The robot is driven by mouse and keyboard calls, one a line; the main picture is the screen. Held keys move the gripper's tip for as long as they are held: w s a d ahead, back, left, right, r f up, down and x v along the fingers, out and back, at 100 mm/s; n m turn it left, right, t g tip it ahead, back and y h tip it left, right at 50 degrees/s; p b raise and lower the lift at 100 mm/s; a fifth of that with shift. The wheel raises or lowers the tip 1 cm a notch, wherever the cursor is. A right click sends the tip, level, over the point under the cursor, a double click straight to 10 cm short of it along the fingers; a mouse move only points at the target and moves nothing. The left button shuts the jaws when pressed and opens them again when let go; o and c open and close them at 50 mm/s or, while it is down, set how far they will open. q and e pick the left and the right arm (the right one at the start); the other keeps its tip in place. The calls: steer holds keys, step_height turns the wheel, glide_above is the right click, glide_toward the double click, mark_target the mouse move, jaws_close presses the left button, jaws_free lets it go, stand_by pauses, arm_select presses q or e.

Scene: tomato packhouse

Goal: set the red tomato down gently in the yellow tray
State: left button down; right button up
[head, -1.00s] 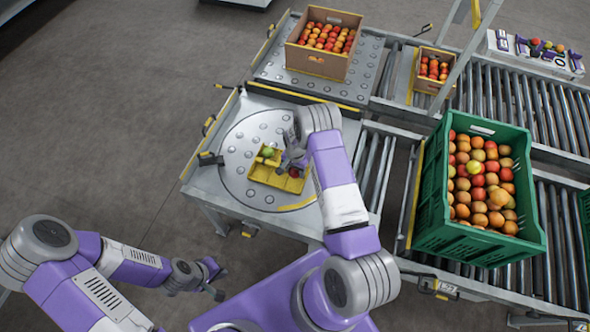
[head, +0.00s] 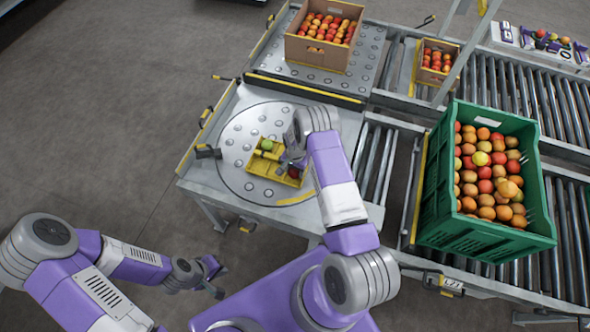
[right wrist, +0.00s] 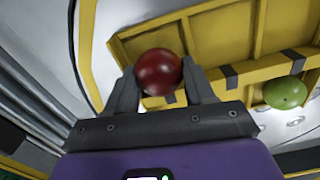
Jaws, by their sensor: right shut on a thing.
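The yellow tray (head: 262,168) lies on the round turntable plate; its dividers and open compartments show large in the right wrist view (right wrist: 232,38). A green tomato (head: 266,145) sits at one end of it, also seen in the right wrist view (right wrist: 285,92). My right gripper (head: 292,166) is over the tray's right part. In the right wrist view its fingers (right wrist: 162,86) are shut on the red tomato (right wrist: 158,70), which overlaps the tray's edge; whether it touches the tray I cannot tell. My left gripper (head: 220,282) hangs empty, fingers apart, off the table's front.
The turntable plate (head: 238,140) is bare around the tray. A green crate (head: 432,205) of tomatoes stands on the rollers to the right. A cardboard box (head: 318,54) of tomatoes stands behind, with a smaller box (head: 428,76) beside it.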

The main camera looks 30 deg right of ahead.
steer(key=shift+f+b, duration=0.45)
steer(key=shift+b, duration=0.05)
stand_by(0.5)
steer(key=o, duration=0.8)
steer(key=c, duration=0.3)
steer(key=shift+r+p, duration=2.1)
steer(key=shift+r, duration=1.45)
